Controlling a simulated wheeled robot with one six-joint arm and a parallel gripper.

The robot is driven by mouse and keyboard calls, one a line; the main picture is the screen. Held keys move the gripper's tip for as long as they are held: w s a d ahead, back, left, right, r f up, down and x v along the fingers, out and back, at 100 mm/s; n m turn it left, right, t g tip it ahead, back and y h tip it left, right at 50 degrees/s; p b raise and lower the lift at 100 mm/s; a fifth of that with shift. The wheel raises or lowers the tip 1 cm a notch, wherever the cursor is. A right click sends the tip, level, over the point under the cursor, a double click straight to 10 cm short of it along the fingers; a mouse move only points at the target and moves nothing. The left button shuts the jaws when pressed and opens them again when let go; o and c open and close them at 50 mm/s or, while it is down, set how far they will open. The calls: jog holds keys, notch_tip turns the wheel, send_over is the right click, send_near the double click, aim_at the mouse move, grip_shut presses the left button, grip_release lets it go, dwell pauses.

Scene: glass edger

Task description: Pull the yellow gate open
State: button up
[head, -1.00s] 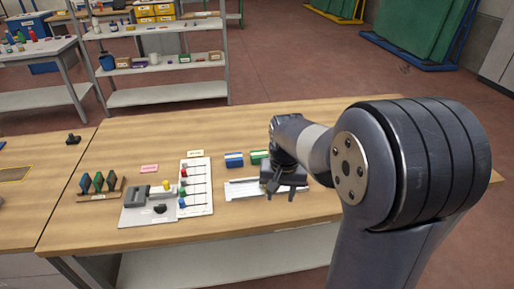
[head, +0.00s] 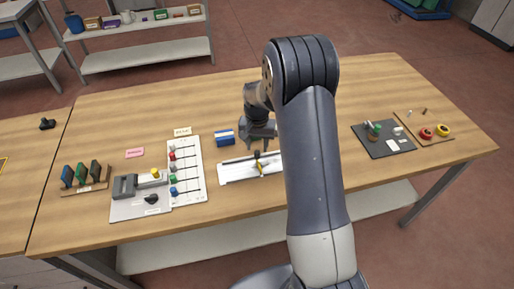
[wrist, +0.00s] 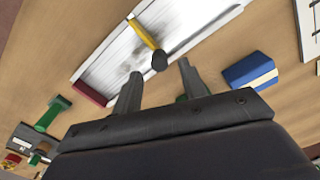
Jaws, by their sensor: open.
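The yellow gate (head: 260,168) is a thin yellow bar with a dark knob, lying across a long white tray (head: 235,173) on the wooden bench. In the wrist view the gate (wrist: 143,34) reaches over the tray (wrist: 185,22), and its dark knob (wrist: 159,61) is at the end nearer me. My gripper (head: 258,146) is just behind the knob, with open jaws. In the wrist view my gripper's fingers (wrist: 157,75) are apart, with the knob just beyond and between their tips. I cannot tell whether they touch it. My arm hides the tray's right end in the head view.
A blue-and-white box (head: 224,138) stands close behind the tray and beside my gripper. A red block (wrist: 88,94) is at one tray end. To the left are a white panel with coloured knobs (head: 187,170) and a grey fixture (head: 125,187). A dark mat (head: 383,140) lies right.

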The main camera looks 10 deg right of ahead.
aim_at(257, 152)
jog(key=shift+f, duration=1.65)
jog(key=shift+c, duration=0.6)
grip_shut()
